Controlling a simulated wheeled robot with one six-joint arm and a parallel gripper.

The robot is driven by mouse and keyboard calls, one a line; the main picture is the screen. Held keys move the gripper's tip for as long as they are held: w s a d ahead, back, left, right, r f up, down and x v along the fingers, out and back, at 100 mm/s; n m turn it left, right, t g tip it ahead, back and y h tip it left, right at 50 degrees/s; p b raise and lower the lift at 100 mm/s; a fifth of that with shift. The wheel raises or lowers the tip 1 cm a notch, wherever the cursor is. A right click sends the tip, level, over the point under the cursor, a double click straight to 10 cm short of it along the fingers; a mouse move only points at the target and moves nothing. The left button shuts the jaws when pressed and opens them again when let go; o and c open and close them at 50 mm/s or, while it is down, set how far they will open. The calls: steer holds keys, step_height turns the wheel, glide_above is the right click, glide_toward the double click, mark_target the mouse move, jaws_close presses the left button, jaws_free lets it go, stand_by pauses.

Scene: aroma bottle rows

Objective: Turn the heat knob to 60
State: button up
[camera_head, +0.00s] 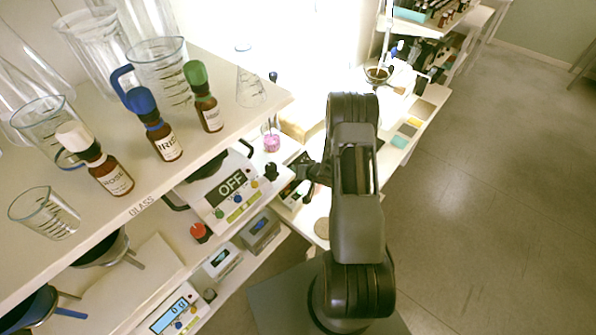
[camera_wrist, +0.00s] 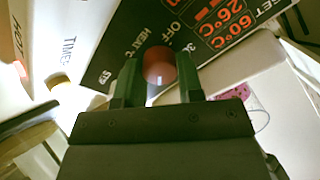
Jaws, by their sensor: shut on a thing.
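In the wrist view, the heat knob (camera_wrist: 159,64) is a round red-brown knob on a dark panel (camera_wrist: 105,45) marked HEAT, OFF and 30. My gripper (camera_wrist: 158,72) has a finger on each side of the knob and is shut on it. The red display (camera_wrist: 228,28) beside it shows 60°C and 26°C, with the word SET at the upper right. The knob's pointer is not clear. In the head view, my gripper (camera_head: 308,172) reaches left to a small device (camera_head: 291,194) on the bench, and my arm hides part of it.
A larger device (camera_head: 232,190) reading OFF stands left of my gripper. A shelf (camera_head: 150,205) above holds brown bottles and glass beakers. A beaker with pink liquid (camera_head: 271,141) stands behind the gripper. The floor (camera_head: 480,200) at right is clear.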

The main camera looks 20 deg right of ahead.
steer(key=shift+s+f+m, duration=0.2)
steer(key=shift+m, duration=0.7)
steer(key=o, duration=0.9)
steer(key=shift+w+r, duration=0.1)
steer(key=shift+v, duration=6.95)
